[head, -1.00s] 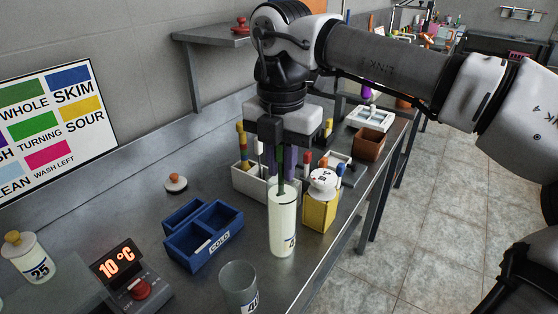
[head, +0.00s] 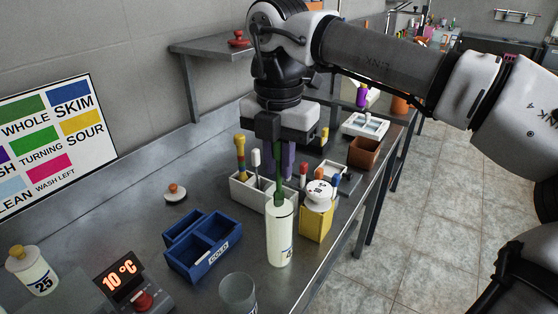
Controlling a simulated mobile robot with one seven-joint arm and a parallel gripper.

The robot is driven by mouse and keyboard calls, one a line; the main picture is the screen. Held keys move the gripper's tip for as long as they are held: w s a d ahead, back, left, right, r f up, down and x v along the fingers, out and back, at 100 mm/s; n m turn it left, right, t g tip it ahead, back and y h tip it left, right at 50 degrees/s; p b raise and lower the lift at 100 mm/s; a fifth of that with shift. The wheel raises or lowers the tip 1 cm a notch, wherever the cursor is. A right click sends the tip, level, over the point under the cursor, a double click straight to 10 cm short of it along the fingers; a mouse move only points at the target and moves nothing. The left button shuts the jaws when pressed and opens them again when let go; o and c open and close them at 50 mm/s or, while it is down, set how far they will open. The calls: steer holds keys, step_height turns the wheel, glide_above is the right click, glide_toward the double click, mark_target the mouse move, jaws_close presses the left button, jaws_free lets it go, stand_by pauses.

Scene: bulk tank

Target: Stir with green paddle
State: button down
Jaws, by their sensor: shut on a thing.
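My gripper (head: 279,143) points down over the bench and is shut on the green paddle (head: 279,180). The paddle hangs upright, and its wider green lower part shows at the mouth of a tall clear cylinder (head: 280,238) of white liquid. I cannot tell how far its lower end reaches into the cylinder. The cylinder stands upright on the metal bench, directly below my gripper.
A white rack (head: 243,192) with several coloured handles stands behind the cylinder. A yellow block with a white-lidded jar (head: 317,222) is close on the right. A blue COLD tray (head: 203,246) is left, and an empty glass (head: 238,292) is in front.

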steer(key=shift+r+p, duration=3.45)
steer(key=shift+r, duration=1.1)
steer(key=shift+a+f, duration=0.1)
